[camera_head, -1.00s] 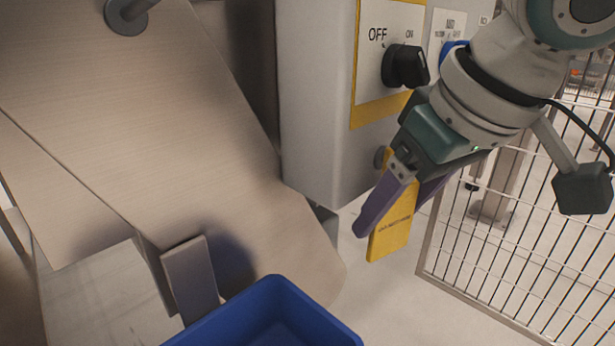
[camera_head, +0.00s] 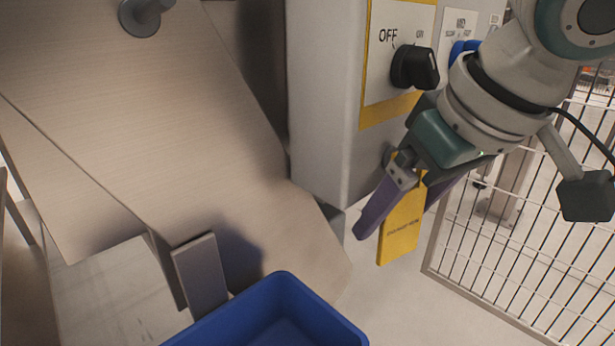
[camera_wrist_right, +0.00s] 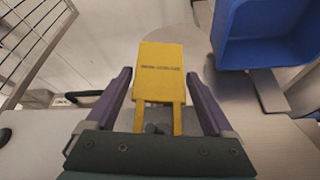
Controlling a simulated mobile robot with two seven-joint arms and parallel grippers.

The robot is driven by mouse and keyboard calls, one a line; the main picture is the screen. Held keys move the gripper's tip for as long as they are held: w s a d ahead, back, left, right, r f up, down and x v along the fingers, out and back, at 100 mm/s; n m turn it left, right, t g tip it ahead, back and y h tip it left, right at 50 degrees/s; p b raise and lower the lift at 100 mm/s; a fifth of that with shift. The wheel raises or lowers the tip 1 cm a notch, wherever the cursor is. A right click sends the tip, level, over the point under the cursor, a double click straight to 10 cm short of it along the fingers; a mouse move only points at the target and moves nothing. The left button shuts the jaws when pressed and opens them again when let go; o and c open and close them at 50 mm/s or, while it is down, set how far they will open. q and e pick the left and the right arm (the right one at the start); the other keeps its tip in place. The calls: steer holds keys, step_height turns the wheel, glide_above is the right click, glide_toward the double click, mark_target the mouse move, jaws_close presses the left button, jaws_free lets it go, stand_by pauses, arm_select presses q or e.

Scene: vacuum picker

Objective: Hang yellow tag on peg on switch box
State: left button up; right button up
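The yellow tag (camera_head: 402,228) hangs below the grey peg (camera_head: 388,157) on the side of the switch box (camera_head: 325,100). In the right wrist view the tag (camera_wrist_right: 159,72) has two prongs, and a dark round shape that looks like the peg (camera_wrist_right: 155,128) shows between them. My right gripper (camera_head: 400,212) has its purple fingers on either side of the tag. The wrist view shows a gap between the tag and each finger, so the gripper is open. The tag's upper end is partly hidden by the gripper in the head view. My left gripper is not in view.
A black rotary switch (camera_head: 414,67) sits on the box face above the gripper. A blue bin (camera_head: 275,310) stands below, in front of a slanted metal panel (camera_head: 150,130). A wire fence (camera_head: 510,235) stands at right. Floor is clear below the tag.

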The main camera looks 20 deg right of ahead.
steer(key=shift+o, duration=0.8)
steer(key=shift+r, duration=0.1)
steer(key=s+a+r+n+y+p, duration=0.1)
steer(key=s+a+r+p, duration=0.15)
steer(key=r+p, duration=0.85)
steer(key=s+a+r+p, duration=0.2)
steer(key=s+r+p, duration=0.1)
steer(key=r+p, duration=0.8)
steer(key=s+a+r+n+y+p, duration=0.1)
steer(key=s+a+r+p, duration=0.15)
steer(key=r+p, duration=0.85)
steer(key=s+d+r+m+g+h+p, duration=0.15)
steer(key=s+r+p, duration=0.45)
steer(key=p, duration=0.6)
steer(key=s+d+r+h+p, duration=0.1)
steer(key=s+d+r+p, duration=0.3)
steer(key=r+p, duration=0.65)
step_height(320, 180, up, 33)
steer(key=p, duration=3.6)
steer(key=shift+a, duration=0.45)
